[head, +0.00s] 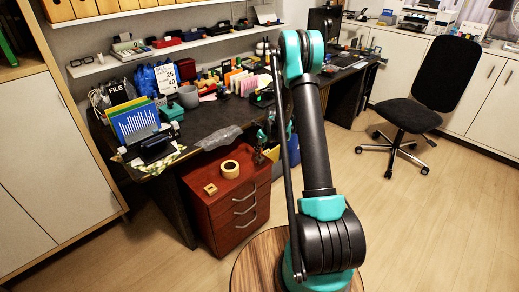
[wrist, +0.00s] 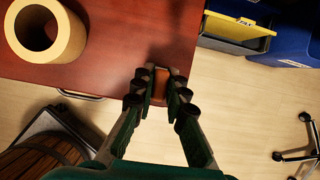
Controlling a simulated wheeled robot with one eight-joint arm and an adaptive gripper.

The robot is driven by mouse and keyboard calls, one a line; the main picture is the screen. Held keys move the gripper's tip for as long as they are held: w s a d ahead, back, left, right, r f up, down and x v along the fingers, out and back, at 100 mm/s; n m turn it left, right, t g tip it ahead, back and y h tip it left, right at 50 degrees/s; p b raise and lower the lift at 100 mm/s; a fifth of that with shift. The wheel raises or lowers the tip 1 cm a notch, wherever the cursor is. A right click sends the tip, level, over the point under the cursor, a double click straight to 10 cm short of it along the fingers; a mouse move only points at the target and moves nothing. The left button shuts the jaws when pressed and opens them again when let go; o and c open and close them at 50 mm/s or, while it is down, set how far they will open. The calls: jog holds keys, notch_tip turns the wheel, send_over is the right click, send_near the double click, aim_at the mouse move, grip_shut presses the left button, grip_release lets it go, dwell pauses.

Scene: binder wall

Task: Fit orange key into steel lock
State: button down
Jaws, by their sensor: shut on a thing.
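My gripper (wrist: 160,82) is shut on a small orange-brown piece, which I take for the orange key (wrist: 160,88). Only a short part of it shows between the fingertips, in the wrist view. The gripper is over the edge of a red cabinet top (wrist: 110,45). I cannot make out the steel lock in either view. In the head view my arm covers part of the area right of the cabinet.
A tape roll (head: 229,169) and a small yellow block (head: 210,188) lie on the red drawer cabinet (head: 235,208). The cluttered dark desk (head: 215,122) stands behind it. An office chair (head: 428,95) stands at the right. Blue and yellow bins (wrist: 243,30) are beyond the cabinet.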

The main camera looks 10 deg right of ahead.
aim_at(260, 153)
jog(key=shift+f, duration=1.55)
jog(key=c, duration=1.5)
grip_release()
jog(key=shift+o, duration=0.2)
jog(key=v, duration=1.2)
